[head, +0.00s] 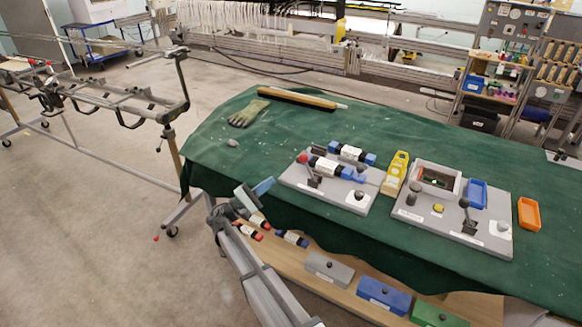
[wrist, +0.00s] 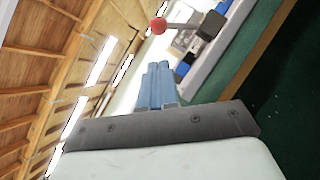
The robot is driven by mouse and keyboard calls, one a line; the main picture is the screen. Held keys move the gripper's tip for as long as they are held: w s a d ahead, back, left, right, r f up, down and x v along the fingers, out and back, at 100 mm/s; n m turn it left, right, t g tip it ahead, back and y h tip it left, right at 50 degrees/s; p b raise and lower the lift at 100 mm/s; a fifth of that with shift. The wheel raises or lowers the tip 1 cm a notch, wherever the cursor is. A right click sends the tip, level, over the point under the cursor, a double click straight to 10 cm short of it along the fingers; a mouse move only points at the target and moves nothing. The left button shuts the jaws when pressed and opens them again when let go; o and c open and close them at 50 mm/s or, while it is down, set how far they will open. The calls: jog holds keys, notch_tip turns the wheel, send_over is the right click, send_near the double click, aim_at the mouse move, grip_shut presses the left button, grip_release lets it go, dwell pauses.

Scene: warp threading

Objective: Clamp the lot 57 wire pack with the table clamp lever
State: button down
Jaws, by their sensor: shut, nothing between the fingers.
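My gripper (head: 265,186) is shut and empty, its blue fingers just left of the grey clamp plate (head: 349,199), near the table's front edge. In the wrist view the shut fingers (wrist: 157,82) point up toward the lever's red ball. The clamp lever's red ball knob (head: 303,158) stands at the plate's left side; it also shows in the wrist view (wrist: 158,26). A wire pack with blue ends and a white label (head: 330,168) lies on the plate beside the lever. A second similar pack (head: 352,153) lies behind it. I cannot read lot numbers on either.
A yellow block (head: 396,173) stands right of the plate. Another grey plate (head: 410,207) bears an open box, a blue tray and black knobs. Packs with red ends (head: 248,231) and blue ends (head: 291,238) lie on the lower wooden shelf. A glove (head: 248,113) lies farther back.

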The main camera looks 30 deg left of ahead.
jog(key=shift+w+d+r, duration=0.1)
jog(key=shift+w, duration=0.05)
jog(key=x, duration=0.9)
jog(key=shift+w+d+r, duration=0.15)
jog(key=shift+w+r, duration=0.05)
jog(key=shift+w, duration=0.15)
jog(key=shift+r, duration=0.1)
dwell(0.3)
jog(key=shift+d+r+m+g+h, duration=0.2)
jog(key=shift+d+r+m+g, duration=0.25)
jog(key=shift+m, duration=0.45)
jog(key=shift+d+r+m+g+h, duration=0.2)
jog(key=shift+d+r+m+g, duration=0.25)
jog(key=shift+m, duration=0.45)
jog(key=d+r+m+g, duration=0.1)
jog(key=d+m+g, duration=0.1)
jog(key=m, duration=0.1)
jog(key=r+m+g+y, duration=0.1)
jog(key=m+g+y, duration=0.1)
jog(key=m, duration=0.2)
send_over(309, 170)
jog(key=s+d, duration=0.3)
jog(key=shift+w, duration=0.25)
jog(key=shift+d, duration=0.25)
